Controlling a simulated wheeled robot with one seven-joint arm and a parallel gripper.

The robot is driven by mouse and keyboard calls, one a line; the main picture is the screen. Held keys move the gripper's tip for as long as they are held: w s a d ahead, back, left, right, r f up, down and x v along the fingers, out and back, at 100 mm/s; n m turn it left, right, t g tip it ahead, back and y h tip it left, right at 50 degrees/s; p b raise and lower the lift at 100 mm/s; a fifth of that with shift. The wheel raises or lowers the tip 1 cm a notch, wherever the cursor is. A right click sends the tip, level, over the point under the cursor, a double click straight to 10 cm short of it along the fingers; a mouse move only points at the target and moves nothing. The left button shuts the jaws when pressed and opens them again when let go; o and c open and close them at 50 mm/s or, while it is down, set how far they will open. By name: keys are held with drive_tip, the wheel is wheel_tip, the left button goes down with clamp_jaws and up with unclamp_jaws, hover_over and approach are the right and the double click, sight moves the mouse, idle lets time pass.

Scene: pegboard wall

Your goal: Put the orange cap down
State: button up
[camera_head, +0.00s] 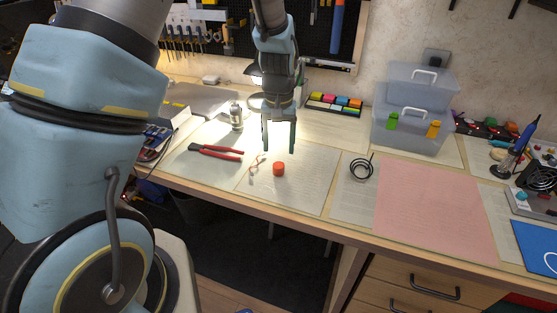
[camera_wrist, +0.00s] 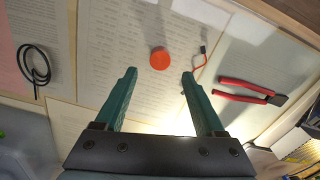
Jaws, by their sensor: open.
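The orange cap (camera_head: 279,169) sits on a pale printed sheet on the workbench. It also shows in the wrist view (camera_wrist: 159,60), beyond the fingertips and between their lines. My gripper (camera_head: 279,150) is open and empty, its fingers pointing down above the bench, apart from the cap. In the wrist view my gripper (camera_wrist: 158,74) shows both green fingers spread wide with nothing between them. The cap is fully visible in both views.
A thin cable (camera_head: 256,165) lies just left of the cap, and red-handled pliers (camera_head: 217,152) lie further left. A black cable coil (camera_head: 362,169) is to the right. The pink mat (camera_head: 432,208) is clear. A spray can (camera_head: 236,116) and a clear toolbox (camera_head: 411,133) stand behind.

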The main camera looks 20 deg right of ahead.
sight(279, 165)
wheel_tip(279, 165, up, 6)
drive_tip(key=f, duration=0.1)
drive_tip(key=w+a+r+n, duration=0.1)
drive_tip(key=a+r, duration=0.1)
drive_tip(key=a, duration=0.6)
drive_tip(key=w+a+r+n, duration=0.1)
drive_tip(key=a+r, duration=0.1)
drive_tip(key=a, duration=0.5)
drive_tip(key=s+a+r+n+t, duration=0.1)
drive_tip(key=s+a, duration=0.5)
drive_tip(key=a, duration=0.9)
drive_tip(key=shift+r+n+t+b, duration=0.15)
drive_tip(key=shift+n+t+b, duration=0.2)
drive_tip(key=shift+n, duration=0.55)
drive_tip(key=shift+a, duration=0.1)
drive_tip(key=shift+c, duration=0.3)
